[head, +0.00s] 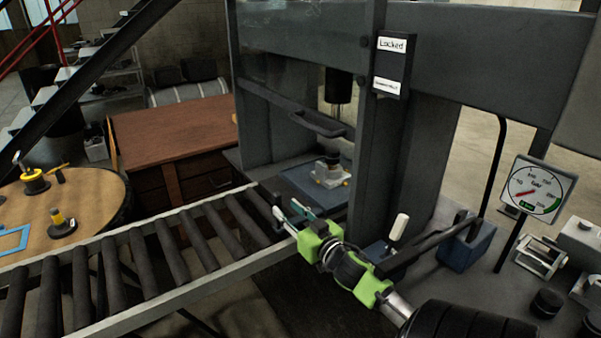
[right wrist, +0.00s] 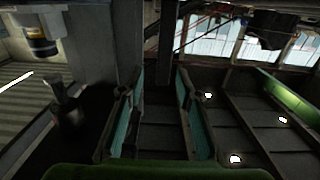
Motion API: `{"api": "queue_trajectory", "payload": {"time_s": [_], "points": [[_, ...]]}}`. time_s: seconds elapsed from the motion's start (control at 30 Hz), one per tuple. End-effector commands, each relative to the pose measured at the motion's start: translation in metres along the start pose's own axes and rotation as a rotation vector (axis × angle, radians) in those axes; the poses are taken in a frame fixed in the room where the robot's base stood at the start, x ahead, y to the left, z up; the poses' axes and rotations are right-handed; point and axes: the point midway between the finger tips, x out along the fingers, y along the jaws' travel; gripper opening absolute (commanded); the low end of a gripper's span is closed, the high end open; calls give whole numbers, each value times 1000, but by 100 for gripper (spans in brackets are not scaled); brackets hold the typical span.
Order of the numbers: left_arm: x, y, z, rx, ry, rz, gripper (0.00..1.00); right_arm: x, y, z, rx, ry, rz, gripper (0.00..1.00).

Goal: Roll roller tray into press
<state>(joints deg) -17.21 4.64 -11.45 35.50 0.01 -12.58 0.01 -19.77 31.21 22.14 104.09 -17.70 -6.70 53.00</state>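The roller track (head: 150,255) runs from lower left up to the press (head: 365,150). A blue-grey tray (head: 297,182) sits inside the press frame beyond the track's end, with a pale metal part (head: 331,175) on it. The dark press ram (head: 338,88) hangs above the part, apart from it. My right gripper (head: 287,208), green with teal finger pads, is beside the track's end, in front of the tray. In the right wrist view its fingers (right wrist: 160,105) are spread apart, with nothing visibly held between them. My left gripper is out of view.
A guard handle (head: 318,125) crosses the press front. A sign (head: 392,65) reads "Locked". A white-knobbed lever (head: 398,228), a pump lever and a pressure gauge (head: 538,188) stand right of my gripper. A round wooden table (head: 95,200) stands left. The visible rollers are bare.

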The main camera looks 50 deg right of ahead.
Motion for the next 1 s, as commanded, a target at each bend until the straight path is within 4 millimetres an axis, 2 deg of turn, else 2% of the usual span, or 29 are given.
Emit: {"api": "queue_trajectory", "payload": {"time_s": [0.1, 0.33, 0.5, 1.0], "points": [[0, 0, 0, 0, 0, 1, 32, -27, 0, 2, 2, -3, 1, 32], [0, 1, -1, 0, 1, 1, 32, -59, 1, 1, 1, -1, 1, 32], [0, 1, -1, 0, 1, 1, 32, -66, 2, 0, 0, 0, 2, 32], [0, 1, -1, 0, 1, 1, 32, -66, 1, -1, 0, 1, 1, 32]]}}
